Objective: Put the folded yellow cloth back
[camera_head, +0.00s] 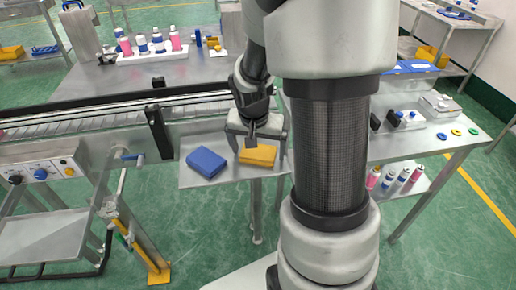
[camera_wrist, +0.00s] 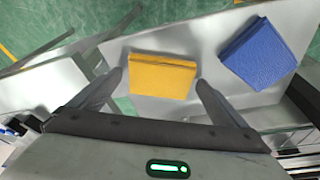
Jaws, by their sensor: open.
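The folded yellow cloth (camera_head: 258,155) lies flat on a small metal shelf (camera_head: 222,174) beside the conveyor. In the wrist view the yellow cloth (camera_wrist: 162,76) sits between my two fingers. My gripper (camera_head: 256,146) is open, pointing down at the cloth; its fingers (camera_wrist: 160,80) stand apart on either side of it. I cannot tell how high the fingertips are above the shelf. A folded blue cloth (camera_head: 206,162) lies to the left of the yellow one, and it also shows at the right in the wrist view (camera_wrist: 258,53).
The conveyor (camera_head: 90,122) runs behind the shelf at the left. A table (camera_head: 405,150) with coloured rings and small parts stands at the right, with several cans (camera_head: 388,178) below. A back table holds a rack of cans (camera_head: 150,48). A yellow-footed stand (camera_head: 158,274) is at front left.

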